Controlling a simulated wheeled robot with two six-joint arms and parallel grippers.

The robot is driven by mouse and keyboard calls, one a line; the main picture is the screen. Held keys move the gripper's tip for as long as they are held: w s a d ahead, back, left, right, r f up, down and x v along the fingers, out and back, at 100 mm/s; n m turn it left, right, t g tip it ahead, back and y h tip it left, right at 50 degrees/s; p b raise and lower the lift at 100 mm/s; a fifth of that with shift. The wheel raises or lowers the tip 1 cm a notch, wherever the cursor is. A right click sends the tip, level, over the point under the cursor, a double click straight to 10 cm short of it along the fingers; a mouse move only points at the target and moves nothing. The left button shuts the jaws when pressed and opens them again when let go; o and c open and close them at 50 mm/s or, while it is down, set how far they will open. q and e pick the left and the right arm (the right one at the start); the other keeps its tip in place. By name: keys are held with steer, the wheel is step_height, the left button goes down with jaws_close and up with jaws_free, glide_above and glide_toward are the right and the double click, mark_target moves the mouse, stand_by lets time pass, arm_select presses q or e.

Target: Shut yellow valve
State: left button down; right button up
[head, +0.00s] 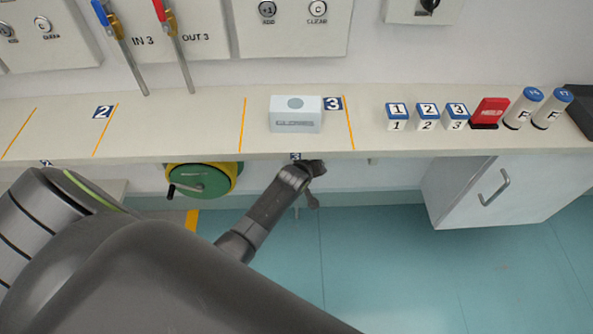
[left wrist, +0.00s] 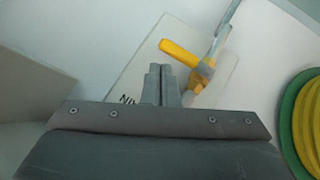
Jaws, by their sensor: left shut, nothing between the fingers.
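The yellow valve handle (left wrist: 184,54) shows in the left wrist view, just right of and beyond my fingertips. It lies crosswise to a thin grey pipe (left wrist: 220,42) in front of a pale lettered plate (left wrist: 135,78). My left gripper (left wrist: 160,70) is shut and empty, with its tips close to the handle; I cannot tell whether they touch it. In the head view my left gripper (head: 312,188) is below the bench's front edge near station 3, and the yellow valve is not visible there. My right gripper is not in view.
A green and yellow reel with a crank (head: 203,180) hangs under the bench (head: 200,143), left of my gripper; a reel (left wrist: 305,125) shows at the wrist view's right edge. A white box (head: 296,122), number blocks and rolls stand on the bench. A white cabinet (head: 500,195) is at right.

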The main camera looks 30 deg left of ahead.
arm_select(q)
steer(key=p+v, duration=0.2)
steer(key=v, duration=1.2)
steer(key=shift+w, duration=0.1)
steer(key=s+a+f+m+g, duration=0.1)
steer(key=s+f, duration=0.4)
steer(key=f, duration=0.2)
steer(key=s+f+m+g, duration=0.2)
steer(key=s+f, duration=0.2)
steer(key=f, duration=0.4)
steer(key=s+a+f+m+g, duration=0.1)
steer(key=s+f, duration=0.4)
steer(key=f, duration=0.2)
steer(key=s+a+f+m+g, duration=0.1)
steer(key=s+f, duration=0.3)
steer(key=s, duration=0.5)
steer(key=s+a+f+m+g, duration=0.1)
steer(key=s+f, duration=0.3)
steer(key=s, duration=0.4)
steer(key=s+a+f+m+g, duration=0.1)
steer(key=s+f+m+g, duration=0.1)
steer(key=s+f, duration=0.3)
steer(key=s+g, duration=0.1)
steer(key=s, duration=0.3)
steer(key=shift+s+a+p, duration=0.3)
steer(key=shift+a+p, duration=0.1)
steer(key=shift+s+f, duration=0.15)
